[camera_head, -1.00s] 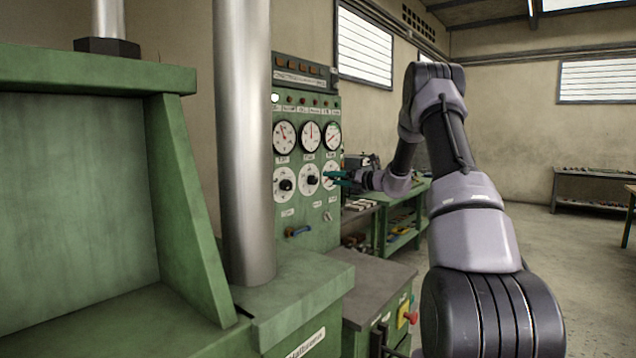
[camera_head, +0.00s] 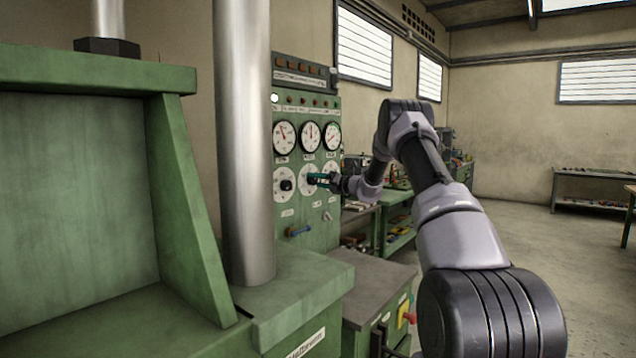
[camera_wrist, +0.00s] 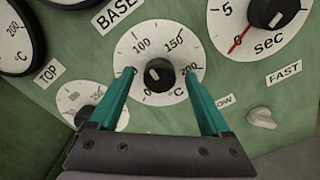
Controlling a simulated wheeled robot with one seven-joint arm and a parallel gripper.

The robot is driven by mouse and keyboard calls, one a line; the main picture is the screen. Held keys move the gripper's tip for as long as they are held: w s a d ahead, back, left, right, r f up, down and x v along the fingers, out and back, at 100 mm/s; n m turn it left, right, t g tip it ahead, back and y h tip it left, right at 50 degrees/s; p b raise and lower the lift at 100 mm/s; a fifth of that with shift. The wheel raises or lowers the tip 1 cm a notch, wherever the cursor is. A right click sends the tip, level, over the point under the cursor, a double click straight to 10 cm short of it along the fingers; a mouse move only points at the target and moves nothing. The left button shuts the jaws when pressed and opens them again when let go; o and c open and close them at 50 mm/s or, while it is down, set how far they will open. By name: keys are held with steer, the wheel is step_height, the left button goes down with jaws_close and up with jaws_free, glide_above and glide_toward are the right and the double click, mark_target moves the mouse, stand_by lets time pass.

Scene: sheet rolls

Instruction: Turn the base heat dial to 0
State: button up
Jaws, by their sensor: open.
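The base heat dial (camera_wrist: 146,54) fills the middle of the wrist view, a white face marked 100, 150 and 200 °C with a black knob (camera_wrist: 159,75) at its centre. A BASE label (camera_wrist: 115,13) sits above it. In the head view it is the middle lower dial (camera_head: 308,168) on the green panel, partly hidden by my gripper (camera_head: 320,179). In the wrist view my gripper (camera_wrist: 159,72) is open, its teal fingers spread left and right of the knob, apart from it. The knob has a light mark, but I cannot tell its exact reading.
The TOP dial (camera_wrist: 75,98) is at left and the seconds dial (camera_wrist: 235,22) at upper right in the wrist view. A small pale FAST/SLOW knob (camera_wrist: 261,117) is lower right. Gauges (camera_head: 311,135) sit above. A metal column (camera_head: 243,140) stands left of the panel.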

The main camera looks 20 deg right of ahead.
jaws_close()
steer(key=shift+n, duration=0.4)
steer(key=n, duration=1.1)
steer(key=shift+a, duration=0.1)
steer(key=n, duration=0.6)
steer(key=shift+a+f+n, duration=0.1)
steer(key=shift+n, duration=0.2)
steer(key=n, duration=0.5)
steer(key=shift+s+f, duration=0.1)
steer(key=shift+n, duration=0.4)
